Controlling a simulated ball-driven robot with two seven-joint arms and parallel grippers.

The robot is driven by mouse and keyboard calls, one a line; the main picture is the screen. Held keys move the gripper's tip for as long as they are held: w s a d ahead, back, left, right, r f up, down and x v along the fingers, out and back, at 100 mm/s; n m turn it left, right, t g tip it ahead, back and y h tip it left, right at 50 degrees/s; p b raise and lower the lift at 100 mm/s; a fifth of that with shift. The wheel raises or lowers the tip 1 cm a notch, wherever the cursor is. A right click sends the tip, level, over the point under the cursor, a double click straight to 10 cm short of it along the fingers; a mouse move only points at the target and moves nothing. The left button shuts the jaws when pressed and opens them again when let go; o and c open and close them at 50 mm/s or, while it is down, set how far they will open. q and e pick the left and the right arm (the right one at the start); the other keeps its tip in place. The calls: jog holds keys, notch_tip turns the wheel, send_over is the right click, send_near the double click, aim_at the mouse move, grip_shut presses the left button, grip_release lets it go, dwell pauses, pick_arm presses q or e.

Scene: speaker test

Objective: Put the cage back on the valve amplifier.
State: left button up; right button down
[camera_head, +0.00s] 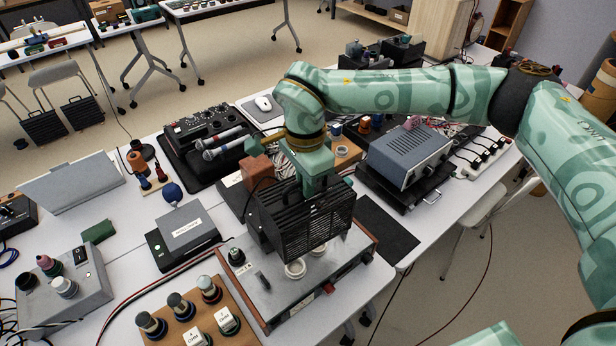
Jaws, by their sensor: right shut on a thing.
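The black slatted cage (292,222) is in the middle of the camera_head view. My right gripper (318,188) comes down on it from above and is shut on its top. The cage is over the rear part of the valve amplifier (268,292), which has a grey top plate and reddish-brown side panels. Pale round parts (295,269) show on the plate at the cage's lower front edge. I cannot tell whether the cage touches the plate. The cage hides what is beneath it. My left gripper is out of view.
Left of the amplifier is a grey-topped black box (187,230). In front is a wooden board (172,335) with several valves. A brown block (257,172) stands close behind the cage. A blue-grey device (408,155) is at right, and a dark mat (385,230) lies bare.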

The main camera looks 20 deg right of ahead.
jog(key=shift+d+n, duration=0.15)
jog(key=shift+n, duration=0.35)
jog(key=shift+f, duration=0.15)
jog(key=shift+f+b, duration=1.05)
jog(key=shift+f, duration=0.2)
pick_arm(q)
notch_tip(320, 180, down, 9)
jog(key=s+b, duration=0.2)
jog(key=b, duration=0.4)
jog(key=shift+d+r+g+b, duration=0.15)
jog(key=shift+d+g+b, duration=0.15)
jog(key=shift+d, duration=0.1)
pick_arm(e)
notch_tip(320, 180, down, 11)
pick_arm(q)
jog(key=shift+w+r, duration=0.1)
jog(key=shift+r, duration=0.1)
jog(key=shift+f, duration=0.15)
pick_arm(e)
jog(key=shift+f, duration=0.35)
